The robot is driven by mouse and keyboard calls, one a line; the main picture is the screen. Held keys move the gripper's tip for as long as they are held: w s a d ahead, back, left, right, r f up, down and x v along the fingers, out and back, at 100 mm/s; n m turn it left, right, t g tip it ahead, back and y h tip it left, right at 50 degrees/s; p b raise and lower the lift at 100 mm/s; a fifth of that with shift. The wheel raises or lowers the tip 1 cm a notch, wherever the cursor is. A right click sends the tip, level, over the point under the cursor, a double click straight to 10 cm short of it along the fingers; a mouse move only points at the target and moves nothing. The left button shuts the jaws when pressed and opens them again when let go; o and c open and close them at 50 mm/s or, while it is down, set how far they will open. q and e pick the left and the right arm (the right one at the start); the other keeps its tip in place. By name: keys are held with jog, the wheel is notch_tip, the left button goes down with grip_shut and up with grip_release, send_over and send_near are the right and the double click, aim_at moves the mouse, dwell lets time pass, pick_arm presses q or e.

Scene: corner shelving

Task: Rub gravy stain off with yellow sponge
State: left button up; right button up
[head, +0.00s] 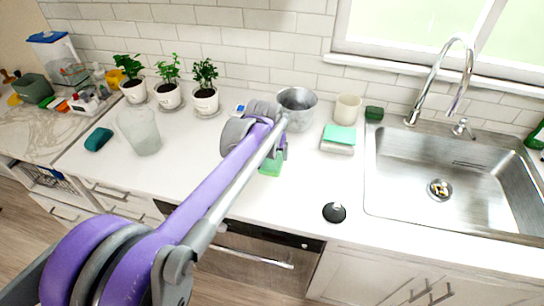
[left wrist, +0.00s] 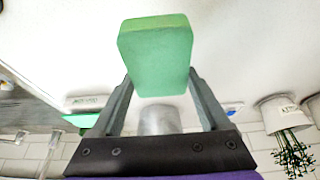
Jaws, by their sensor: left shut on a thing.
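My left gripper (head: 277,153) reaches over the counter from the lower left, partly hidden by its own arm. It is shut on a green sponge (head: 270,168), which the left wrist view shows as a light green block (left wrist: 155,50) between the fingers (left wrist: 160,85). The held sponge looks green, not yellow. I cannot tell whether it touches the counter. I make out no clear gravy stain; the arm hides part of the counter. My right gripper is not in view.
A metal pot (head: 297,108) stands just behind my left gripper. A cream cup (head: 347,108), a stack with a green top (head: 339,135) and a black disc (head: 334,212) lie toward the sink (head: 405,205). A clear pitcher (head: 140,133) and potted plants (head: 169,95) stand left.

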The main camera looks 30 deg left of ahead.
pick_arm(q)
notch_tip(320, 180, up, 2)
jog(key=shift+w+p, duration=0.15)
jog(key=shift+p, duration=0.25)
jog(key=shift+r+p, duration=0.4)
jog(key=shift+r, duration=0.4)
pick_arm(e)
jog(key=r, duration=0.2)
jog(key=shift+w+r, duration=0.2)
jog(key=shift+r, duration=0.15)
